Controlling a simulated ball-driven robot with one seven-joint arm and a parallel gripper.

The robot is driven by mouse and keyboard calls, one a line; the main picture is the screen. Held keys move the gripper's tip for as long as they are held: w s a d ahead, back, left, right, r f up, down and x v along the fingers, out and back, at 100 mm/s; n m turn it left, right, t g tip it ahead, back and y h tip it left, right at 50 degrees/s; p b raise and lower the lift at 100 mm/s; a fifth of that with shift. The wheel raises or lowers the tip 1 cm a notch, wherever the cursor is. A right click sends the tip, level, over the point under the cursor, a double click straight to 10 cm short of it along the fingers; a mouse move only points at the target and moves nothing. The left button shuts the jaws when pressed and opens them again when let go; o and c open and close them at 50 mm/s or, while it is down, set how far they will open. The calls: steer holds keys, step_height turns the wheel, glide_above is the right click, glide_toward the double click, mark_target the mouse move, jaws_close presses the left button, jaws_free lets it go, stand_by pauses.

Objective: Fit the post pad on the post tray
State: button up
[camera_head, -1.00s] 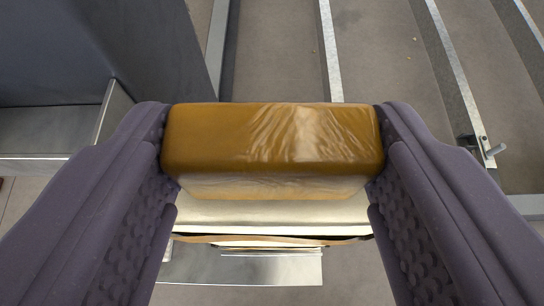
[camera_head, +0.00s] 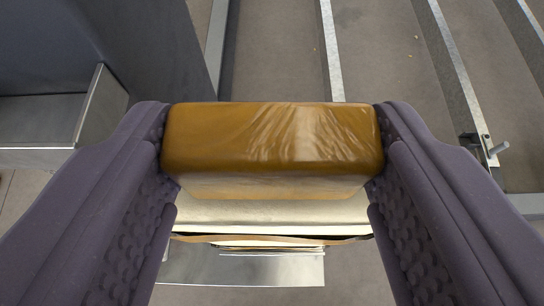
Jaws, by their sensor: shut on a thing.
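My gripper (camera_head: 272,150) is shut on a brown, wrinkled, glossy pad, which I take for the post pad (camera_head: 230,140). Its two dark purple ribbed fingers press on the pad's left and right ends. Below the brown part show a paler band and a cream layer with thin, paper-like edges. A flat grey metal plate (camera_head: 235,272) shows below these in the picture, partly hidden by them. A grey metal tray with a raised edge (camera_head: 98,105) stands at the left, apart from the pad. I cannot tell for sure which of these is the post tray.
A dark grey panel (camera_head: 120,40) rises at the upper left beside the metal tray. Several pale metal rails (camera_head: 333,55) run over the grey-brown floor (camera_head: 385,60). A small bolt-like fitting (camera_head: 490,150) sticks out from a rail at the right.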

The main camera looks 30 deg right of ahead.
steer(key=shift+f+b, duration=0.7)
steer(key=shift+f, duration=0.15)
steer(key=o, duration=1.5)
steer(key=shift+r, duration=0.1)
steer(key=shift+c, duration=0.2)
steer(key=p+v, duration=0.2)
steer(key=v, duration=0.5)
steer(key=shift+s+a+r+p, duration=0.15)
steer(key=shift+s+a+p, duration=0.05)
steer(key=shift+s+p, duration=0.15)
